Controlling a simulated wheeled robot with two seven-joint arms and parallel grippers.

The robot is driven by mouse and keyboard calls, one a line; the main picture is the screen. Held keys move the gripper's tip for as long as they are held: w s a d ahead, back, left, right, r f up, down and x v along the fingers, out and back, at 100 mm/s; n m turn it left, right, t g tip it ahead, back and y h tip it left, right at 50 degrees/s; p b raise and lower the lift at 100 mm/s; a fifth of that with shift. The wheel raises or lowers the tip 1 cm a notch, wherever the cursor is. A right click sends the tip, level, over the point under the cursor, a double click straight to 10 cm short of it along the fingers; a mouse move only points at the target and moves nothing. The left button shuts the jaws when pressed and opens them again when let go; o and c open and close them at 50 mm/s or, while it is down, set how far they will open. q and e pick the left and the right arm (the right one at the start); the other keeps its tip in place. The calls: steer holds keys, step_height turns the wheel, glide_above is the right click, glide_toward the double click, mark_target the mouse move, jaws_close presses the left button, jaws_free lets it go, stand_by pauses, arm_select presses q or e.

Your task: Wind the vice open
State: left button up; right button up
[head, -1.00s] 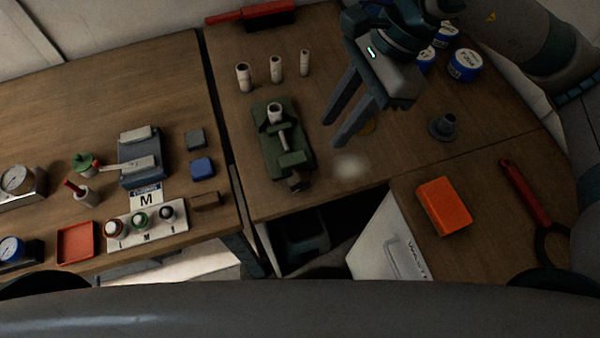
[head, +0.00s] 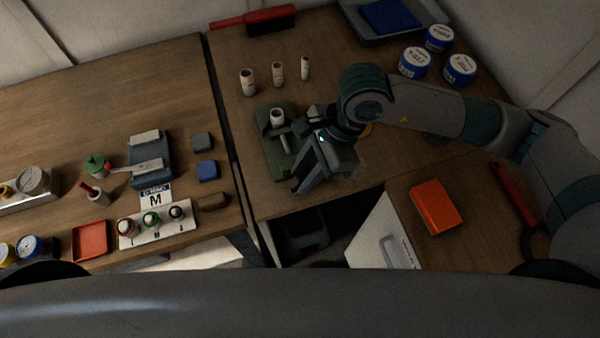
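The green vice (head: 268,145) stands on the middle bench, with a pale cylinder (head: 277,117) upright between its jaws. Its screw shows as a light rod (head: 284,144). My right gripper (head: 300,185) is low over the vice's front end and points down and left. It hides that end, including the handle there. I cannot tell whether its fingers are apart or closed on the handle. My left gripper is not in view.
Several pale tubes (head: 277,74) stand behind the vice. An orange block (head: 433,207) lies at the right. A gap (head: 233,165) separates the left bench.

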steer(key=shift+x, duration=1.25)
jaws_close()
steer(key=shift+a+h, duration=0.15)
steer(key=shift+h, duration=0.25)
steer(key=shift+h+b, duration=0.3)
steer(key=shift+b, duration=0.05)
steer(key=shift+t, duration=0.3)
jaws_free()
